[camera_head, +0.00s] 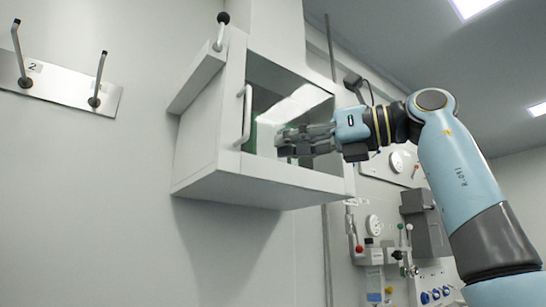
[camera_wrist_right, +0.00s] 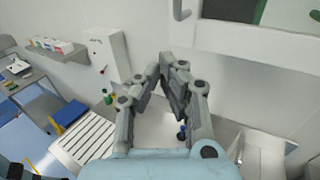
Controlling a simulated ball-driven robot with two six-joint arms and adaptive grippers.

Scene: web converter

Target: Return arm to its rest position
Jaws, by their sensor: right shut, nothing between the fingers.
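My right arm (camera_head: 462,165) comes in from the right in the head view, light blue with dark joints. It is raised and bent, with the forearm reaching left. My right gripper (camera_head: 290,142) is shut and empty, in front of the window of a white wall cabinet (camera_head: 205,135). In the right wrist view the gripper (camera_wrist_right: 172,62) shows its two grey fingers drawn together at the tips, with nothing between them. My left gripper is not in view.
The cabinet has a white handle (camera_head: 245,115) and a lever with a black knob (camera_head: 222,28). A rail with hooks (camera_head: 60,84) is at left. A panel with gauges and valves (camera_head: 375,235) is below right. The wrist view shows a slatted white surface (camera_wrist_right: 88,142) and a wall box (camera_wrist_right: 106,55).

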